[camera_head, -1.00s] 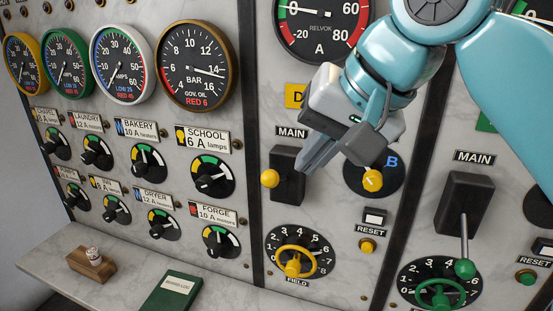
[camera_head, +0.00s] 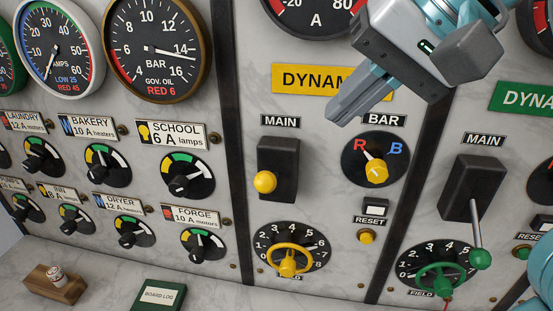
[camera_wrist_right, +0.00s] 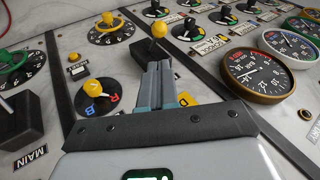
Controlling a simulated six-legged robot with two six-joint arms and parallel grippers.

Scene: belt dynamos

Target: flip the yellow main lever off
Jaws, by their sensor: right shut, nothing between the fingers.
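The yellow main lever shows in the head view as a round yellow knob (camera_head: 265,182) in front of its black housing (camera_head: 278,160), under a MAIN label. The knob hides most of its rod, so I cannot tell its exact angle. In the right wrist view the knob (camera_wrist_right: 159,30) is just beyond my fingertips. My right gripper (camera_head: 337,112) is shut and empty, up and to the right of the lever in the head view, in front of the yellow DYNAMO sign (camera_head: 298,78). In the right wrist view its fingers (camera_wrist_right: 154,68) are together. My left gripper is not in view.
The yellow bar selector (camera_head: 376,170), reset button (camera_head: 366,236) and field wheel (camera_head: 288,260) are close by. Another main lever with a green knob (camera_head: 480,259) hangs down at right. A wooden block (camera_head: 55,285) and green log book (camera_head: 160,294) lie on the ledge.

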